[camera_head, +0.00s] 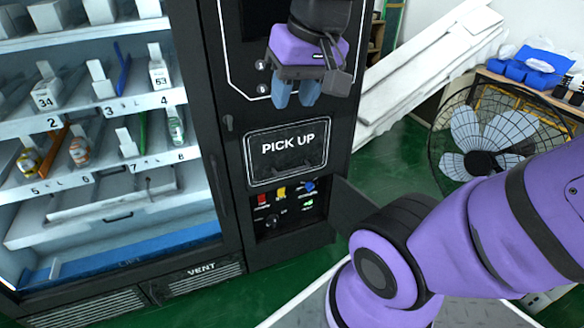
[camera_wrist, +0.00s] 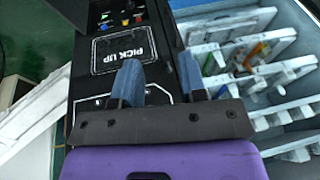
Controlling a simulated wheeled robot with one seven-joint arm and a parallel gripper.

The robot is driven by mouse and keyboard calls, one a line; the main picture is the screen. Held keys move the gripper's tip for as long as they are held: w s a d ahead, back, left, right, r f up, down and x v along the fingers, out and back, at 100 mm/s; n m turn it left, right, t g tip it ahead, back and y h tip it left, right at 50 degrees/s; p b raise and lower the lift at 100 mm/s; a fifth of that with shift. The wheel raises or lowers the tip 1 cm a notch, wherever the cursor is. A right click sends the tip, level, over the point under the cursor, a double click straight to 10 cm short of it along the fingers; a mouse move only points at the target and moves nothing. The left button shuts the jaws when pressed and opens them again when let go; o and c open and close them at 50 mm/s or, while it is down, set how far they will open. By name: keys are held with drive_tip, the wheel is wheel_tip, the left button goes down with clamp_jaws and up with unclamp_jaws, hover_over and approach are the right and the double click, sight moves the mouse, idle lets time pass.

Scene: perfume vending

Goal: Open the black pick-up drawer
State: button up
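The black pick-up drawer (camera_head: 262,168) is a panel with a light outline and "PICK UP" lettering on the front of the black vending machine. It looks shut, flush with the front. A dark handle shape shows faintly below the lettering. In the wrist view the drawer (camera_wrist: 103,67) appears upside down, beyond my fingers and partly hidden by one. My gripper (camera_head: 295,92) has a purple body and blue fingers, pointing down in front of the machine, above the drawer in the head view. The fingers (camera_wrist: 161,82) are apart with nothing between them.
Below the drawer is an open control recess (camera_head: 285,207) with coloured switches; its black door (camera_head: 357,207) swings out to the right. Glass-fronted shelves (camera_head: 95,110) stand left. White boards (camera_head: 415,75) and a black fan (camera_head: 490,135) stand right. Green floor (camera_head: 385,165) shows between.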

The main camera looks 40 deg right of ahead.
drive_tip(key=w+d+f+m+y, duration=0.5)
drive_tip(key=w+f+m+y, duration=0.2)
drive_tip(key=w+f+m, duration=0.4)
drive_tip(key=w+d+f+m+y, duration=0.5)
drive_tip(key=w+f+m+y, duration=0.1)
drive_tip(key=w+f+m, duration=0.55)
drive_tip(key=m+t+h, duration=1.2)
drive_tip(key=m+t, duration=0.5)
drive_tip(key=m, duration=1)
approach(293, 171)
drive_tip(key=x, duration=1)
drive_tip(key=shift+w+d+f, duration=0.15)
drive_tip(key=shift+w, duration=0.1)
clamp_jaws()
